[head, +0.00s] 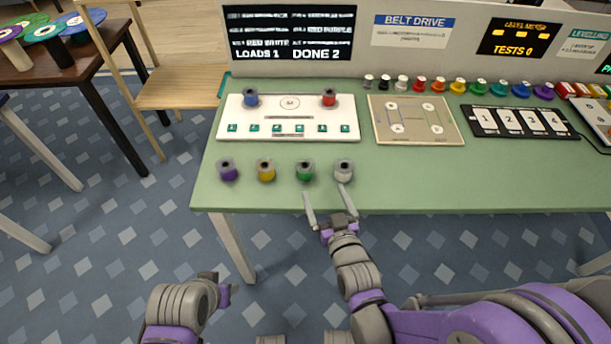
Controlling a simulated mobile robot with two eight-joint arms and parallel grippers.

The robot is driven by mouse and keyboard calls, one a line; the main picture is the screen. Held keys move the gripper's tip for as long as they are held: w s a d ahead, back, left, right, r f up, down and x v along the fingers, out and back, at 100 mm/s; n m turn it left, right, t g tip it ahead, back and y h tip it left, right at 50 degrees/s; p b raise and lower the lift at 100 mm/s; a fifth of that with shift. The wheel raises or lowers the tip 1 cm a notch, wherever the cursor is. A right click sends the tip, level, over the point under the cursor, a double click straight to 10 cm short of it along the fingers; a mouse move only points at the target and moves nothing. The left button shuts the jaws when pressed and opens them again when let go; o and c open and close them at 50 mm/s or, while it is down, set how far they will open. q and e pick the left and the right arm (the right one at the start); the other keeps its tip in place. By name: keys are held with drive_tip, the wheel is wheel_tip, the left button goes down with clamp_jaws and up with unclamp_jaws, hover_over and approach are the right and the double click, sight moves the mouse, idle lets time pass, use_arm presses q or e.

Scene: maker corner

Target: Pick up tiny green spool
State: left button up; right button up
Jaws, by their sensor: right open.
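The tiny green spool (304,171) stands on the green table near its front edge, third from the left in a row of small spools. My right gripper (328,205) is open and empty at the table's front edge, with its fingers pointing toward the row. Its left fingertip is just in front of the green spool, apart from it in the picture.
A purple spool (228,171) and a yellow spool (266,171) stand left of the green one. Behind them a white board (345,120) holds a blue spool (251,97) and a red spool (328,97). The table (480,180) is clear at the front right.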

sight(305, 165)
drive_tip(key=shift+s+a+f+t, duration=0.1)
drive_tip(key=shift+s+a+t, duration=0.05)
drive_tip(key=shift+a+t, duration=0.5)
drive_tip(key=shift+w+a, duration=0.15)
drive_tip(key=shift+w, duration=0.05)
drive_tip(key=x, duration=0.4)
drive_tip(key=shift+w+a, duration=0.1)
drive_tip(key=shift+w, duration=0.2)
drive_tip(key=x, duration=0.5)
drive_tip(key=shift+w+a+r, duration=0.25)
drive_tip(key=shift+a, duration=0.25)
drive_tip(key=c, duration=1.4)
